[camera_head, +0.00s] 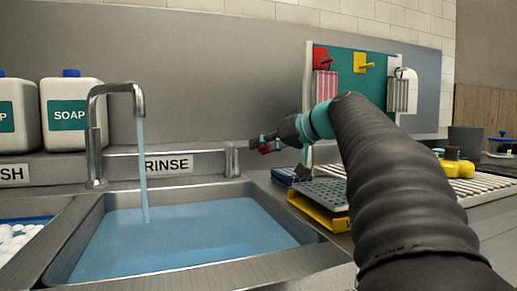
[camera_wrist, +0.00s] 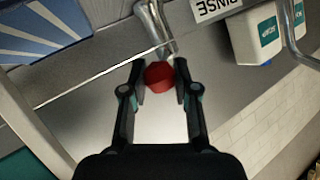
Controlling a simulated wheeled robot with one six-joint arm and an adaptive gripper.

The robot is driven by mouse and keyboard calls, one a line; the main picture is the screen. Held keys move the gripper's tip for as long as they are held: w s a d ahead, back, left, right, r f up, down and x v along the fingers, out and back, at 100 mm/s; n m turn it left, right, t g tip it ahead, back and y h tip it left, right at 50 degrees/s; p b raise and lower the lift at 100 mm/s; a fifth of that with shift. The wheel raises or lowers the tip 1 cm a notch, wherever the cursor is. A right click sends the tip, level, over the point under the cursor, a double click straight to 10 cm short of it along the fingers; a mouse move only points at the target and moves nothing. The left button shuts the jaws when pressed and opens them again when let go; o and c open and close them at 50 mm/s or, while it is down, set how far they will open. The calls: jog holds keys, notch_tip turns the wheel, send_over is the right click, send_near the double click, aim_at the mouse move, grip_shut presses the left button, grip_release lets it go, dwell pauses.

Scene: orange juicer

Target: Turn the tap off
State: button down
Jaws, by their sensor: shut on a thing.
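The tap's curved metal spout (camera_head: 97,120) stands at the left end of the RINSE sink. A stream of water (camera_head: 142,180) runs from it into the blue water (camera_head: 200,238) in the basin. A red knob (camera_wrist: 158,78) sits between my gripper's two fingers (camera_wrist: 158,68) in the wrist view, at the end of a metal fitting (camera_wrist: 153,25). In the head view my gripper (camera_head: 264,145) is at the right end of the sink, beside a short metal post (camera_head: 231,160), with the red knob (camera_head: 264,149) partly hidden by the fingers. My gripper is shut on the knob.
White soap bottles (camera_head: 73,120) stand on the ledge at left. A grey perforated tray with a yellow edge (camera_head: 318,213) lies right of the sink, under my arm. A teal board (camera_head: 340,72) with hanging cloths stands behind. A yellow object (camera_head: 458,166) sits on the rack at right.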

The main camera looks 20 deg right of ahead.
jog(key=c, duration=0.8)
grip_release()
jog(key=shift+c, duration=0.2)
jog(key=v, duration=1.2)
